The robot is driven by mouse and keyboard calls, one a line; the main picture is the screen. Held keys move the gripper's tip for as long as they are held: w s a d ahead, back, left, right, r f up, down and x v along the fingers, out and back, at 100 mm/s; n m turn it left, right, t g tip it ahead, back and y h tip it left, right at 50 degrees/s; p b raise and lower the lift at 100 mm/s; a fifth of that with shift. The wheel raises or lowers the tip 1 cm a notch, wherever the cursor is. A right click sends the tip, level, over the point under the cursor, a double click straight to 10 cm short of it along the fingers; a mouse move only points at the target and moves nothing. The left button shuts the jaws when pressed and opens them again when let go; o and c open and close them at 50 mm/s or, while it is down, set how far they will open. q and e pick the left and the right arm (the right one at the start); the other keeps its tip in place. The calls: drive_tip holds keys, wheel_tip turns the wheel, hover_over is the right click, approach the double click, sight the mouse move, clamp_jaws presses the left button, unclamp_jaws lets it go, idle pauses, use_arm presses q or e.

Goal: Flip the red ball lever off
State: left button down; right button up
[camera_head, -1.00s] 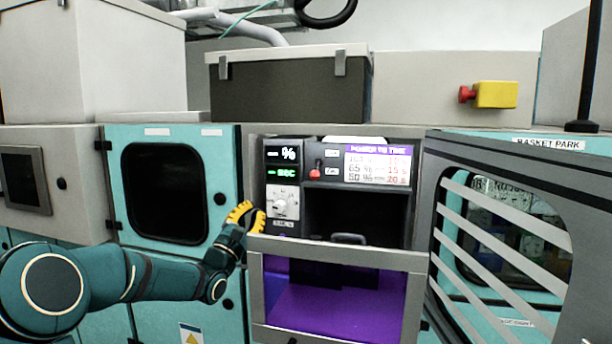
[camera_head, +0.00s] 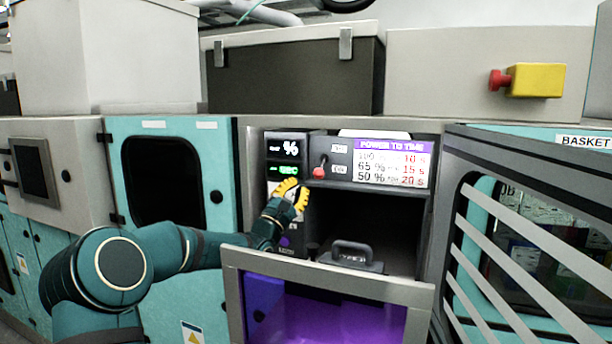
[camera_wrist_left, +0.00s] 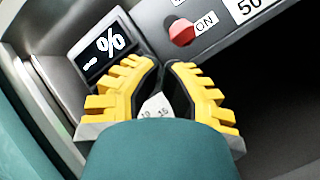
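The red ball lever (camera_head: 319,172) is on the dark control panel, its ball hanging low beside the lower label. In the left wrist view the red ball (camera_wrist_left: 181,32) sits right beside the word ON. My left gripper (camera_head: 297,190), with yellow ribbed fingers, is just below and left of the ball, apart from it. In the left wrist view its fingertips (camera_wrist_left: 165,64) are nearly together, with a thin gap and nothing held. The gripper hides most of the white dial (camera_wrist_left: 156,107) behind it. My right gripper is not in view.
A % display (camera_head: 287,149) is left of the lever, and a power-to-time chart (camera_head: 392,163) is right of it. Below are a dark open bay and a tilted grey-framed door (camera_head: 232,300) near my forearm. A striped door (camera_head: 450,205) stands at right.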

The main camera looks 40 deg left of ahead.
sight(321, 169)
use_arm(q)
drive_tip(key=x, duration=0.3)
drive_tip(key=shift+w+r, duration=0.25)
drive_tip(key=shift+w, duration=0.05)
drive_tip(key=shift+w+a+r, duration=0.1)
drive_tip(key=shift+w+r, duration=0.2)
drive_tip(key=shift+r, duration=0.15)
drive_tip(key=shift+w, duration=0.1)
